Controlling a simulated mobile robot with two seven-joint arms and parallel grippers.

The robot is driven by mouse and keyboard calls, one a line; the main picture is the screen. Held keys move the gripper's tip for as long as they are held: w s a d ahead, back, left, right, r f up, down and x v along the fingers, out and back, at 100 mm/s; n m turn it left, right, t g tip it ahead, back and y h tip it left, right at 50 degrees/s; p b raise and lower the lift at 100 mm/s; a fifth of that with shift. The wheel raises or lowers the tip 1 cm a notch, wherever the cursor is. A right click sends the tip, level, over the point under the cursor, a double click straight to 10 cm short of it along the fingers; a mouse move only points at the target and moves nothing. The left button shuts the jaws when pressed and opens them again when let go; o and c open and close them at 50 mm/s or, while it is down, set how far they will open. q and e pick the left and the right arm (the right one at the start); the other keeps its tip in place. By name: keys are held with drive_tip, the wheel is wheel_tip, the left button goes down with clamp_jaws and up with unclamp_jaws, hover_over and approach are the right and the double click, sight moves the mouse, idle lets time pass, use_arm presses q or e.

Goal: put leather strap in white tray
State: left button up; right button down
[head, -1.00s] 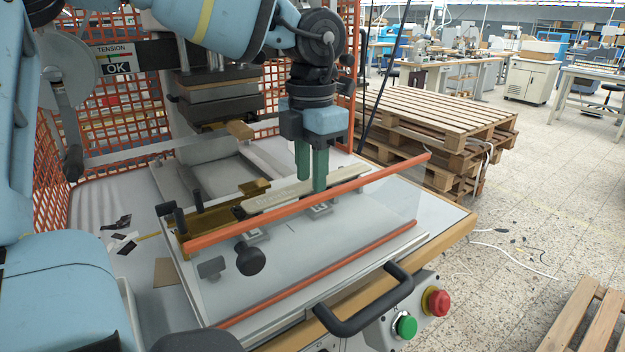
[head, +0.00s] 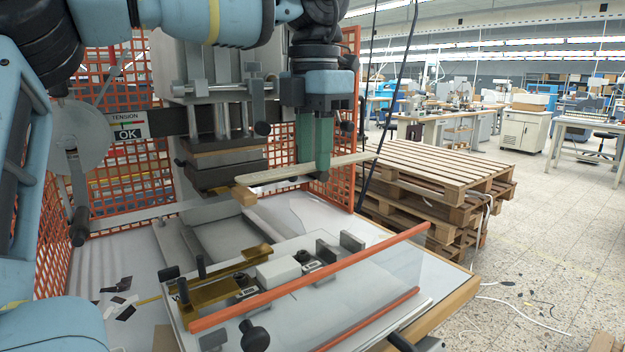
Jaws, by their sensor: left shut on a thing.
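My left gripper (head: 315,158) is shut on the leather strap (head: 345,160), a long, narrow, pale beige strip. It holds the strap roughly level and raised above the stamping machine's bed, in front of and to the right of the press head (head: 215,165). The strap's left end reaches near a small tan block (head: 245,195) by the press head, and I cannot tell whether they touch. I cannot make out a white tray for certain. My right gripper is not in view.
Below the strap is the jig (head: 285,270) with a brass bar (head: 225,288), stops and a clear guard edged by an orange bar (head: 310,278). Wooden pallets (head: 440,190) stand to the right.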

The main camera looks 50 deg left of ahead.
sight(313, 165)
use_arm(q)
drive_tip(key=shift+r, duration=1.95)
